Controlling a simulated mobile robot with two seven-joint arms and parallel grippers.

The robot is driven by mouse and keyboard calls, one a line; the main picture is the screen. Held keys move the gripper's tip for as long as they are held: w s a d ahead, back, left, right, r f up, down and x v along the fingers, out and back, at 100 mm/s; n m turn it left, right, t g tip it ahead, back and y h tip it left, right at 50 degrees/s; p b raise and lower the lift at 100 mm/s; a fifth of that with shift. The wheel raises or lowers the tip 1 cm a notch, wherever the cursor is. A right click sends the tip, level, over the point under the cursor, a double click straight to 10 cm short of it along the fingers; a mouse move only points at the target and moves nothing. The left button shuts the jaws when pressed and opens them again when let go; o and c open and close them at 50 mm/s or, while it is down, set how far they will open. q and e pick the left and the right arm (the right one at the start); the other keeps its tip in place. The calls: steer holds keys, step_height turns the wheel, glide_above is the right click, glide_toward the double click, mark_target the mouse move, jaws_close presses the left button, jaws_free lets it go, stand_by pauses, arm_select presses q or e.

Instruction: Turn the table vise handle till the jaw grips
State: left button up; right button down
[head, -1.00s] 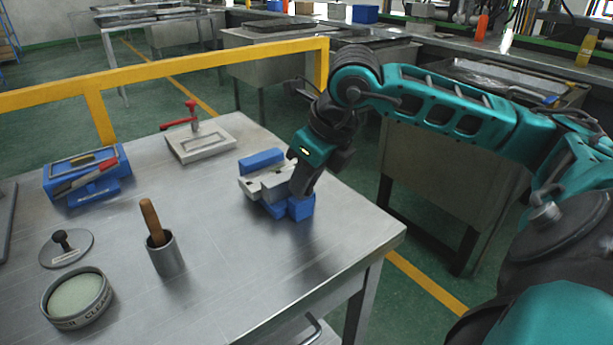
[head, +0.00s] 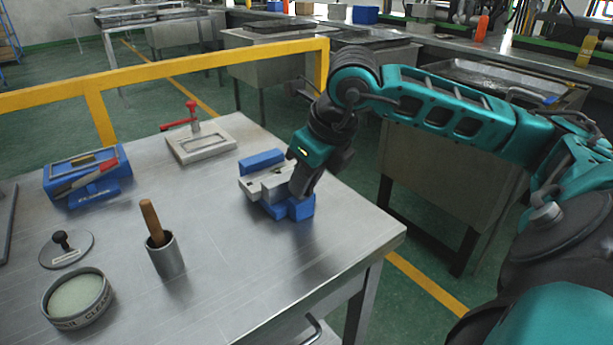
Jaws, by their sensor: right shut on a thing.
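The table vise (head: 263,160) is blue with grey metal jaws. It sits near the right back edge of the steel table. My right gripper (head: 298,193) reaches down onto the vise's near right end and is shut there. The handle is hidden behind the gripper and cannot be made out, so what lies between the fingers does not show clearly. A light grey block shows at the jaws, but I cannot tell whether the jaws touch it. My left gripper is not in view.
A blue box-like device (head: 88,176), a metal cup with a wooden-handled tool (head: 166,256), a lidded disc (head: 66,249) and a round tin (head: 77,299) stand to the left. The table's front middle is clear.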

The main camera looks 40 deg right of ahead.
stand_by(0.4)
steer(key=c, duration=1.4)
jaws_free()
steer(key=shift+w, duration=0.1)
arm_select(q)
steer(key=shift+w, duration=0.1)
arm_select(e)
steer(key=shift+o, duration=0.2)
steer(key=shift+r, duration=0.15)
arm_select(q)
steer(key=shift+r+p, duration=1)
arm_select(e)
steer(key=d+v, duration=0.1)
steer(key=v, duration=1.3)
steer(key=shift+r, duration=0.25)
steer(key=shift+d, duration=0.15)
steer(key=shift+r, duration=0.1)
arm_select(q)
steer(key=p, duration=0.1)
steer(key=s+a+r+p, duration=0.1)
steer(key=p, duration=0.1)
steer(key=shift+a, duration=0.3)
arm_select(e)
steer(key=v, duration=1.3)
